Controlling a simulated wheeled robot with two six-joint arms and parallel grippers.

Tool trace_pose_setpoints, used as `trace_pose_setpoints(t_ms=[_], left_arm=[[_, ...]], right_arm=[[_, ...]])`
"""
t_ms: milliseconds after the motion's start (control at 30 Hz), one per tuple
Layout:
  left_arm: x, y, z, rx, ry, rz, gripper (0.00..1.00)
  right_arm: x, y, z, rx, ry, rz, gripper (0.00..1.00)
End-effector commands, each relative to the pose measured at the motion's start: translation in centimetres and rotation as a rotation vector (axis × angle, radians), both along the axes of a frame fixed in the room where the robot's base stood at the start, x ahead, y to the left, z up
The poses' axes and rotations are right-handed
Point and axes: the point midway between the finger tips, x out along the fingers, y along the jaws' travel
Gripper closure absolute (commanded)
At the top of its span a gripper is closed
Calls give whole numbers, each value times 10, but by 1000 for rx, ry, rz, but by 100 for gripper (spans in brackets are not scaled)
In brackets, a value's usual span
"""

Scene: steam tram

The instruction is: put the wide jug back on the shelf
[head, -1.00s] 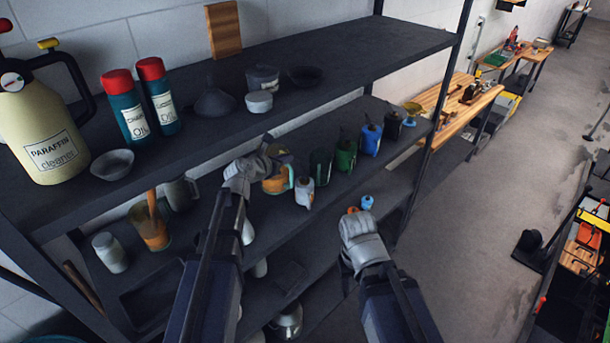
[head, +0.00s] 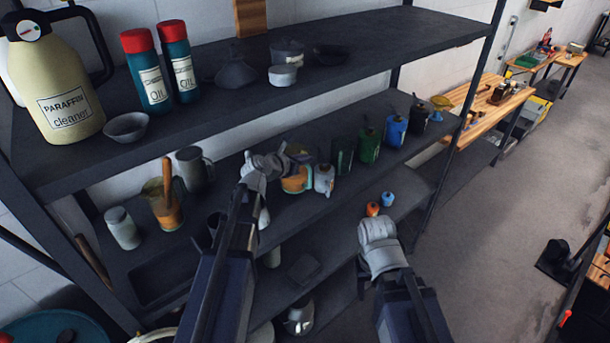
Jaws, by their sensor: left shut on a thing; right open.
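A wide jug (head: 296,181) with amber contents and a teal edge is at the middle shelf (head: 225,205), left of a small grey-white can (head: 324,179). My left gripper (head: 281,162) is at the jug's left side and top and is shut on it, covering part of it. I cannot tell whether the jug's base touches the shelf.
Dark green, green and blue cans (head: 396,131) stand right of the jug. Left are a grey mug (head: 193,169), an amber container (head: 165,206) and a white jar (head: 122,228). The upper shelf (head: 205,116) overhangs. A shelf post (head: 462,130) stands at right.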

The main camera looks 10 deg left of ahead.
Motion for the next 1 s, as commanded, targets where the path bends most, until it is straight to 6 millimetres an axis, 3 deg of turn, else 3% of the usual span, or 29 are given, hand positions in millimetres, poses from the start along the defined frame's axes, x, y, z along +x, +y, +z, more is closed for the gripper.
trace_pose_setpoints(t_ms=[167, 467, 900, 933, 1000], left_arm=[[0, 0, -4, 0, 0, 0, 100], [0, 0, -37, 0, 0, 0, 100], [0, 0, -41, 0, 0, 0, 100], [0, 0, -39, 0, 0, 0, 86], [0, 0, -39, 0, 0, 0, 78]], right_arm=[[0, 0, -4, 0, 0, 0, 50], [0, 0, -37, 0, -1, -1, 50], [0, 0, -41, 1, -2, -2, 50], [0, 0, -39, 1, -2, -1, 50], [0, 0, -39, 1, -2, -1, 50]])
